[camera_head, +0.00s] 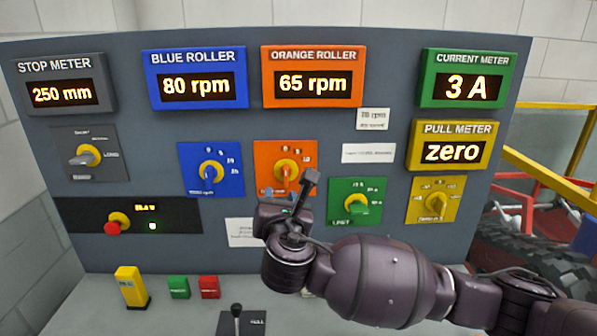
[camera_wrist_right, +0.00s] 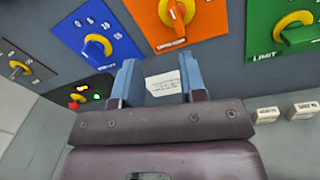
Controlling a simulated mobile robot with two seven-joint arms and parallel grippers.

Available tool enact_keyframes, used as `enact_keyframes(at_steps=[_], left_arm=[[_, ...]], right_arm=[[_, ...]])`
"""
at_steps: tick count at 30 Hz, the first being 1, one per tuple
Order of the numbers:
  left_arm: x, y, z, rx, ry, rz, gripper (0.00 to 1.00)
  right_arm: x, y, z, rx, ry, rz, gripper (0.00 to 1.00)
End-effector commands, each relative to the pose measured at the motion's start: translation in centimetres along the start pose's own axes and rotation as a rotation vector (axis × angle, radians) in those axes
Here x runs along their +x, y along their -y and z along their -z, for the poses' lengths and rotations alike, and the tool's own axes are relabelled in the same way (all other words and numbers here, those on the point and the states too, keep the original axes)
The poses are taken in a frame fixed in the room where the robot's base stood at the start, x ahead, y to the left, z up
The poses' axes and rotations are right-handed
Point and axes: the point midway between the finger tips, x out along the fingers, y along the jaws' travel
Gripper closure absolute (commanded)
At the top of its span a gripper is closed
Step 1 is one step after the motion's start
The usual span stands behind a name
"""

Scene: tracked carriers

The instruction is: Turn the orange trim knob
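The orange trim knob (camera_head: 287,172) is an orange pointer on a yellow ring, on an orange dial plate (camera_head: 262,152). Its pointer looks near upright in the head view. In the wrist view the knob (camera_wrist_right: 177,14) is at the top edge, partly cut off, beyond the right-hand finger. My right gripper (camera_head: 281,194) is just in front of the plate's lower edge, below the knob, and hides part of the panel. In the wrist view its two blue fingers (camera_wrist_right: 158,70) stand apart with nothing between them. The orange roller display (camera_head: 312,83) reads 65 rpm. My left gripper is not in view.
The blue knob (camera_head: 211,172) is left of the orange one; the green limit knob (camera_head: 358,206) is close at lower right. A red knob (camera_head: 112,227) sits lower left. A black lever (camera_head: 237,312) and small coloured blocks (camera_head: 178,287) stand on the ledge below.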

Motion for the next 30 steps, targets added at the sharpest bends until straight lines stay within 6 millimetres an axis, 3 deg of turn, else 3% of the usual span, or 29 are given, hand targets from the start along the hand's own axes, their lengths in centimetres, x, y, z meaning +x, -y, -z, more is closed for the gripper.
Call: enact_keyframes(at_steps=[6, 13, 30], left_arm=[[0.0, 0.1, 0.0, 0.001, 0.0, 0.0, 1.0], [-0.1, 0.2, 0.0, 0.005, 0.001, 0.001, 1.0], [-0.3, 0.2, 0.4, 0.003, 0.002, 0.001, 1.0]], right_arm=[[0.0, 1.4, -0.4, -0.22, 0.01, 0.086, 0.62], [0.8, 1.4, -0.4, -0.266, 0.009, 0.089, 0.62], [8.9, 2.1, -0.7, -0.261, 0.009, 0.088, 0.62]])
